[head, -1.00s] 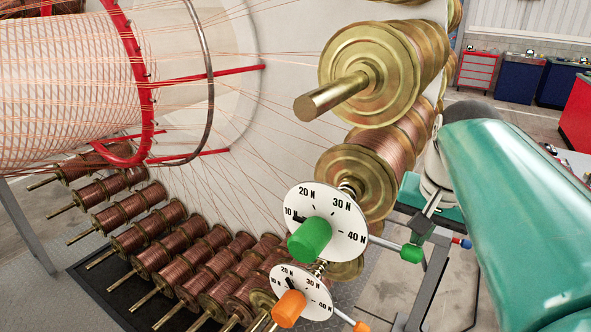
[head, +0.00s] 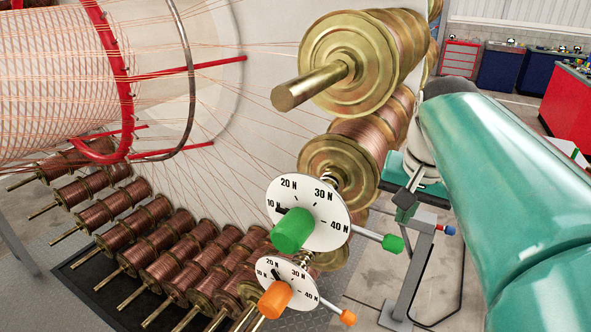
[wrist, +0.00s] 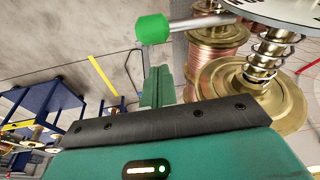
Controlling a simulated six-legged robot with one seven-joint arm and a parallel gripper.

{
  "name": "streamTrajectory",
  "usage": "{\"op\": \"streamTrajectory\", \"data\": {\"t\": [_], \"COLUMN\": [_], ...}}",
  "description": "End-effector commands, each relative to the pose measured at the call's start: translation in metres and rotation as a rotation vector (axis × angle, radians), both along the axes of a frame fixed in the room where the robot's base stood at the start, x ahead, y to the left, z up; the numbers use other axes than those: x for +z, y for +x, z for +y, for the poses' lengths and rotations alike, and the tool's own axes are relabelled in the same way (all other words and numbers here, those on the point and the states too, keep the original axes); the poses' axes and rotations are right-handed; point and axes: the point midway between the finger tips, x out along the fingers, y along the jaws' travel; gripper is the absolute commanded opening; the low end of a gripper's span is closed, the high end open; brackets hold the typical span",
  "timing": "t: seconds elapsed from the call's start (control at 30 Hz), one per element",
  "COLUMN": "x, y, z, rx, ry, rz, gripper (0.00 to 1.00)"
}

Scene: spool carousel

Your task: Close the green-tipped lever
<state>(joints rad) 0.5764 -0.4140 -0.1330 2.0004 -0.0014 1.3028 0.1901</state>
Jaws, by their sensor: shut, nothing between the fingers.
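The green-tipped lever (head: 393,243) sticks out to the right from beneath the white dial with the green knob (head: 292,230). In the wrist view its green tip (wrist: 152,29) shows at the top, with the grey rod running right to the dial. My gripper (head: 405,210) is shut and empty. In the head view its dark fingers are just above and right of the green tip. In the wrist view the green fingers (wrist: 158,85) point up toward the tip, with a small gap in the picture; contact cannot be told.
Below is a second dial with an orange knob (head: 274,299) and an orange-tipped lever (head: 347,317). Brass-flanged copper spools (head: 330,172) and a protruding brass shaft (head: 312,85) stand close left of my arm. Thin wires fan across the pale disc. A grey stand (head: 408,275) is at right.

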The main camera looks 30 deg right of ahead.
Motion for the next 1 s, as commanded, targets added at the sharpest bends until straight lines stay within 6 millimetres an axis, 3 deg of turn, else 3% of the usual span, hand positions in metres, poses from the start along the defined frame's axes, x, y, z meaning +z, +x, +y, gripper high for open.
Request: {"op": "streamTrajectory", "data": {"t": [0.1,0.53,0.7,1.0], "x": [0.01,0.092,0.104,0.105], "y": [0.01,-0.009,-0.012,-0.014], "z": [-0.009,0.006,0.009,0.008], "rx": [0.001,0.002,0.002,0.001], "ry": [0.0,-0.001,0.0,0.0], "rz": [0.0,-0.003,-0.001,-0.001], "gripper": [0.0,0.0,0.0,0.0]}}
